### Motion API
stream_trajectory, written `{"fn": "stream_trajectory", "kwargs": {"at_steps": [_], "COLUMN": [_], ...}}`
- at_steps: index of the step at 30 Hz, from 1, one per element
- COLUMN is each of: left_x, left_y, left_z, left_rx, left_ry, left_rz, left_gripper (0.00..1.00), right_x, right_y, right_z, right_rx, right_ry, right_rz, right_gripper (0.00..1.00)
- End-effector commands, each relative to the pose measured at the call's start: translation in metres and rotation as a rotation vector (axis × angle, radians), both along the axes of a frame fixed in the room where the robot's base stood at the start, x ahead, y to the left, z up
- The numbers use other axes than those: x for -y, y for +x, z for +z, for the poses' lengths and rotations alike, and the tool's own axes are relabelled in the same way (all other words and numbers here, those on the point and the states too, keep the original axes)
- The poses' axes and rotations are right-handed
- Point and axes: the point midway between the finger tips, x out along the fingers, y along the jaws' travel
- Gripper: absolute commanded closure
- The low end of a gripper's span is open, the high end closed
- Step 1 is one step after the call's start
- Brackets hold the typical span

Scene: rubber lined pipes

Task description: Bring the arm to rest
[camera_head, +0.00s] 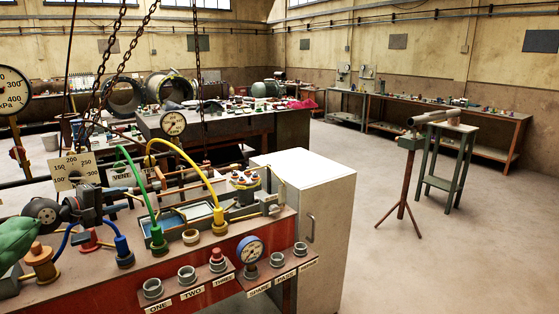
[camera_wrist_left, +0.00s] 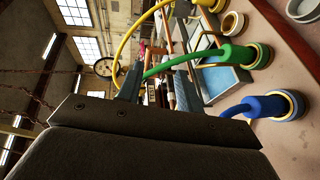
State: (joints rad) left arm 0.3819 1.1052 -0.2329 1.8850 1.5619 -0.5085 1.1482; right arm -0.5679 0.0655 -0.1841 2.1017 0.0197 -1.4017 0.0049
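My left arm comes in from the left edge in the head view, with a green sleeve at the edge and a dark wrist. My left gripper (camera_head: 127,198) is over the left part of the red-fronted bench (camera_head: 222,266), pointing right. In the left wrist view the two fingers of the left gripper (camera_wrist_left: 158,88) stand apart, with no held object visible between them. The green hose plug (camera_head: 157,238) and blue hose plug (camera_head: 123,250) stand on the bench in front of the gripper. My right gripper is not in view.
A yellow hose (camera_head: 190,166) arches above a shallow tray (camera_head: 186,216). A white cabinet (camera_head: 318,205) stands behind right. Chains (camera_head: 197,70) hang above. The floor at right is open around a pipe stand (camera_head: 405,180).

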Motion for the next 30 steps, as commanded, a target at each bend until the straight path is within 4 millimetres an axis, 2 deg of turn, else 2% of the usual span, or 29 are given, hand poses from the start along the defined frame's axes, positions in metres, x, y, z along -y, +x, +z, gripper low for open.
{"fn": "stream_trajectory", "kwargs": {"at_steps": [2,8,17,20,23,27,30], "left_x": [0.002,0.02,0.059,0.076,0.1,0.142,0.169], "left_y": [0.0,-0.007,-0.027,-0.038,-0.055,-0.093,-0.124], "left_z": [-0.003,-0.031,-0.09,-0.117,-0.154,-0.216,-0.256], "left_rx": [-0.001,-0.009,-0.021,-0.026,-0.031,-0.032,-0.031], "left_ry": [0.003,0.061,0.183,0.241,0.317,0.465,0.574], "left_rz": [-0.002,-0.033,-0.098,-0.129,-0.172,-0.252,-0.306], "left_gripper": [0.64,0.64,0.64,0.64,0.64,0.64,0.64], "right_x": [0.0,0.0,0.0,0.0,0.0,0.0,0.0], "right_y": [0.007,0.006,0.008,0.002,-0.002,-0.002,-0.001], "right_z": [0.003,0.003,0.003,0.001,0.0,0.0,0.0], "right_rx": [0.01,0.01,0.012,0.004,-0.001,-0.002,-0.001], "right_ry": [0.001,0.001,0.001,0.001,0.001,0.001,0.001], "right_rz": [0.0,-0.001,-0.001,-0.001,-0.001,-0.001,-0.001], "right_gripper": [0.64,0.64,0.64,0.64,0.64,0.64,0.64]}}
